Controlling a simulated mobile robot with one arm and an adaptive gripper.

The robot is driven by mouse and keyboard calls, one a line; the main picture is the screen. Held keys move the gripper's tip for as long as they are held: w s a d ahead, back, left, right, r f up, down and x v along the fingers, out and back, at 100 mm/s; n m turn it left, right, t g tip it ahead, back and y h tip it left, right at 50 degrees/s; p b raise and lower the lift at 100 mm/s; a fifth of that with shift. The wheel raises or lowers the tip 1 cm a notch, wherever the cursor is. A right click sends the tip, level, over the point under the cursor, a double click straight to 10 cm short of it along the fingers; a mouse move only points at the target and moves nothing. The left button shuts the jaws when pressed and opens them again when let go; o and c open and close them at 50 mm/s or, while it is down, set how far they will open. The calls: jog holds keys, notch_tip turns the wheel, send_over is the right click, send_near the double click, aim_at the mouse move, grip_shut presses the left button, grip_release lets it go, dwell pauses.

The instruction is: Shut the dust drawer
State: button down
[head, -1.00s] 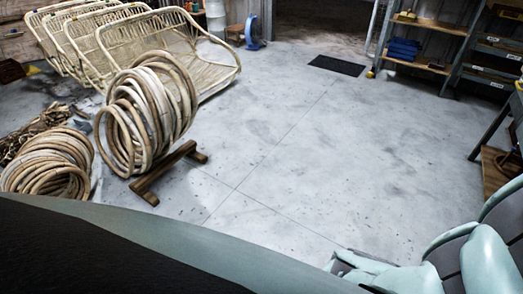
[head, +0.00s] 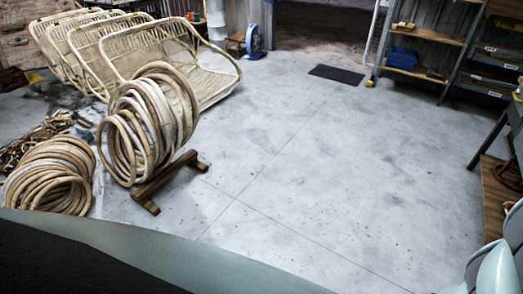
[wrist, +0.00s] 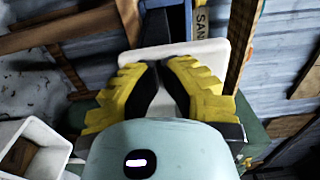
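My gripper (wrist: 160,66) shows in the wrist view with two yellow and black fingers. Their tips come together, and nothing can be seen held between them. A pale white panel (wrist: 218,50) lies behind the fingertips; I cannot tell whether it is the dust drawer or whether the fingers touch it. A green surface (wrist: 256,135) shows behind the gripper at the right. The head view shows no drawer that I can identify as the dust drawer, and no fingers.
In the wrist view a white open box (wrist: 28,145) is at lower left. In the head view, rattan coils (head: 150,125) hang on a wooden stand, with chair frames (head: 165,50) behind. Shelving (head: 428,45) is at back right and a bench (head: 497,190) at right. The middle floor is clear.

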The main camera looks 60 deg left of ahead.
jog(key=shift+d+f, duration=0.1)
dwell(0.3)
jog(key=b+x, duration=1.3)
jog(key=x, duration=0.6)
jog(key=shift+w+d+f+b, duration=0.1)
jog(key=shift+w+b, duration=0.1)
jog(key=shift+b, duration=0.15)
jog(key=shift+b+x, duration=0.85)
